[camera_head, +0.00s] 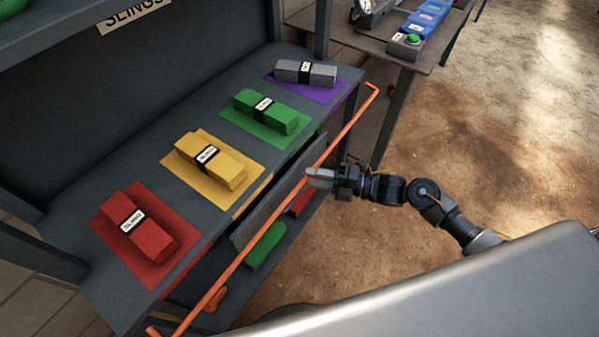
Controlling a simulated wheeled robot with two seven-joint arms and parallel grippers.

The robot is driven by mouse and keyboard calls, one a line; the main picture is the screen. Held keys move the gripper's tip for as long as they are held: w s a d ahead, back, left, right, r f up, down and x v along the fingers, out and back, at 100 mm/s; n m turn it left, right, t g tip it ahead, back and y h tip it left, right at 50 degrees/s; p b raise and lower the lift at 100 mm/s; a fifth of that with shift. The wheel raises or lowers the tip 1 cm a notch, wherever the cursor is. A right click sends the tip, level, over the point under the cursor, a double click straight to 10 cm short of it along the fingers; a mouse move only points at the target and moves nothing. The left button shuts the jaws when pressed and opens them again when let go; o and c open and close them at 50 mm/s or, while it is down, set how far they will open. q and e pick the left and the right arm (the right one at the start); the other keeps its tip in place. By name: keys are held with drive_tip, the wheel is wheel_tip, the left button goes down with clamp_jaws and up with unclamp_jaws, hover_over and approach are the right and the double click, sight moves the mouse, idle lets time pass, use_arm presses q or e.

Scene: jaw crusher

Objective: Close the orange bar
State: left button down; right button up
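The orange bar (252,239) is a long thin rod running diagonally along the front of the grey shelf unit (95,262), from the lower left to a bent end at the upper right. My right gripper (308,176) is at the middle of the bar, with its fingertips right at it. I cannot tell whether the fingers touch or enclose the bar, nor whether they are open or shut. My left gripper does not show.
Red (139,225), yellow (210,160), green (265,112) and grey (306,73) slings lie on coloured mats on the shelf top. A side table (389,53) with a green button (412,39) stands behind. The brown floor (480,120) at right is clear.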

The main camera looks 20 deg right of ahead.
drive_tip(key=shift+p+x, duration=0.3)
drive_tip(key=shift+x, duration=1.95)
clamp_jaws()
